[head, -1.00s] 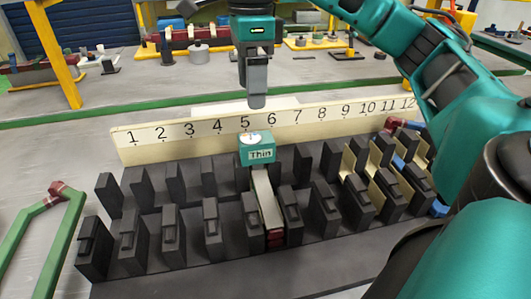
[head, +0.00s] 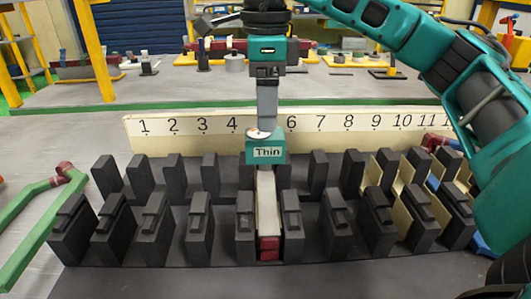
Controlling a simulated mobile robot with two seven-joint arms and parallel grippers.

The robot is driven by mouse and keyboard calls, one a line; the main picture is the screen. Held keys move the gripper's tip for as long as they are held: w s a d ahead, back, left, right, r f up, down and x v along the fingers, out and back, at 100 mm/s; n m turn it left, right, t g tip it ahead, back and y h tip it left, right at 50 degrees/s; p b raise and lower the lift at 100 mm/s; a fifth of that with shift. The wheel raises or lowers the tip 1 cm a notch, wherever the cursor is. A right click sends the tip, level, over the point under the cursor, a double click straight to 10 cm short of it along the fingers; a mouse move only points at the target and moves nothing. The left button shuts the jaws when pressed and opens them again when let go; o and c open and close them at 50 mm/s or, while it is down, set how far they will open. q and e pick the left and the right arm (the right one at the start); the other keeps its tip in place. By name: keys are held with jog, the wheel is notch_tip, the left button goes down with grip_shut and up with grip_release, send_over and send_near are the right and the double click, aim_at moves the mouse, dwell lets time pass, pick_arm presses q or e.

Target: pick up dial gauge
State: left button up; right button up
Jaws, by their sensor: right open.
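The dial gauge (head: 265,152) is a teal block marked "Thin" with a white round dial on top. A long pale bar runs from it toward me and ends in a red tip, lying between dark posts near number 5 of the rack. My right gripper (head: 267,126) points straight down over the gauge from behind and above. Its fingertips overlap the dial in the picture, and I cannot tell whether they touch it. It is open and holds nothing that I can see. My left gripper is not in view.
The dark rack (head: 160,250) has two rows of upright posts, with a cream number board (head: 190,126) behind them. Cream inserts stand among the posts at the right. A green-framed tool with a red joint (head: 65,170) lies at the left. Another table with parts stands behind.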

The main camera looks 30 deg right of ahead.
notch_tip(320, 180, down, 2)
jog(key=shift+f, duration=0.15)
notch_tip(320, 180, down, 4)
jog(key=shift+s+a+f+b, duration=0.15)
jog(key=shift+f+b, duration=0.1)
jog(key=shift+b, duration=0.3)
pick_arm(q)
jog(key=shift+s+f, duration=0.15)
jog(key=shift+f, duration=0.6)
pick_arm(e)
jog(key=c, duration=1)
jog(key=shift+r, duration=0.2)
jog(key=shift+c, duration=0.2)
notch_tip(320, 180, up, 13)
jog(key=p, duration=0.4)
notch_tip(320, 180, up, 7)
jog(key=p, duration=0.3)
send_over(265, 134)
pick_arm(q)
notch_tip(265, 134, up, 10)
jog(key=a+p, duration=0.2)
jog(key=p, duration=0.3)
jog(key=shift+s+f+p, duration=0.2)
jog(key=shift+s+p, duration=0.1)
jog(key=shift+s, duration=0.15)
pick_arm(e)
jog(key=shift+r, duration=2.35)
